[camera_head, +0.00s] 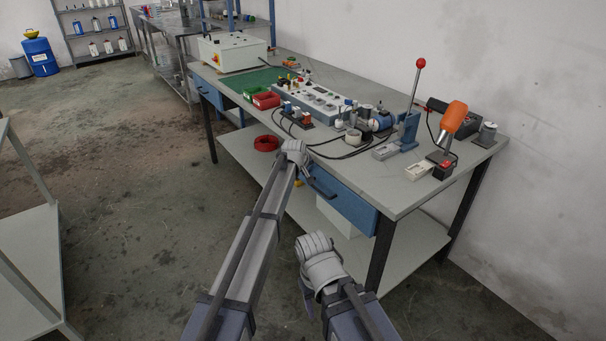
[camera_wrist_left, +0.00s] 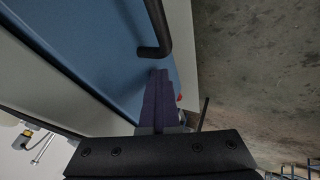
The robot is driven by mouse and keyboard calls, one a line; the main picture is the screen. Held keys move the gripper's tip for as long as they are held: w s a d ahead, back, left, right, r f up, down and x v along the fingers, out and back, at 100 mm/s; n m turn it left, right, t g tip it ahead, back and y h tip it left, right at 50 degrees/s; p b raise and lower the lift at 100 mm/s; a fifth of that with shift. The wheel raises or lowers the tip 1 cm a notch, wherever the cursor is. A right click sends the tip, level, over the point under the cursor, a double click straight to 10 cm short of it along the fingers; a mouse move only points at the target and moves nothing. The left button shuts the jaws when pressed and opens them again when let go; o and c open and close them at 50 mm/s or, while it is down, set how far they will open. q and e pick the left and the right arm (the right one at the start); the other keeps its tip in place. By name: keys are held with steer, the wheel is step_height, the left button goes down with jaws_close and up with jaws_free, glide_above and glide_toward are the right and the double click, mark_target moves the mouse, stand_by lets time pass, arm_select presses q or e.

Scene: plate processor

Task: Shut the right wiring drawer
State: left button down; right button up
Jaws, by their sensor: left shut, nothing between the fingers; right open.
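The right wiring drawer (camera_head: 350,206) has a blue front with a dark bar handle (camera_head: 320,188), under the near right part of the workbench. I cannot tell how far it stands out. In the left wrist view the blue front (camera_wrist_left: 100,45) fills the upper left, with the black handle (camera_wrist_left: 155,35) close by. My left gripper (camera_wrist_left: 160,75) is shut and empty, its fingertips by the handle's end; contact is unclear. In the head view its wrist mostly hides its fingers. My right gripper (camera_head: 306,296) is open and empty, low in front of the bench, apart from the drawer.
The workbench top (camera_head: 360,185) carries a lever press (camera_head: 411,110), an orange-headed tool (camera_head: 453,118), and red (camera_head: 266,100) and green bins. Another blue drawer (camera_head: 208,91) is at the far left. A red coil (camera_head: 266,143) lies on the lower shelf.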

arm_select(q)
steer(key=shift+w+d+r, duration=0.1)
steer(key=shift+d, duration=0.2)
steer(key=s+a+r+p, duration=0.5)
steer(key=s+r+p, duration=0.3)
steer(key=shift+a, duration=0.35)
arm_select(e)
step_height(320, 180, up, 8)
steer(key=shift+a, duration=0.25)
arm_select(q)
steer(key=shift+s+f, duration=0.1)
steer(key=s+a+r+m+g+y+p, duration=0.1)
steer(key=s+r+m+g+p, duration=0.1)
steer(key=s, duration=1.2)
steer(key=s+a+r+m+g+y+p, duration=0.1)
steer(key=s+a+r+m+g+p, duration=0.1)
steer(key=s, duration=1.2)
steer(key=s+a+r+m+g+y+p, duration=0.1)
steer(key=s+m+p, duration=0.4)
steer(key=s, duration=0.9)
steer(key=shift+a+r+g+y+p, duration=0.35)
steer(key=shift+a+g+p, duration=0.3)
steer(key=shift+g, duration=0.55)
arm_select(e)
step_height(320, 180, up, 10)
steer(key=shift+c, duration=0.5)
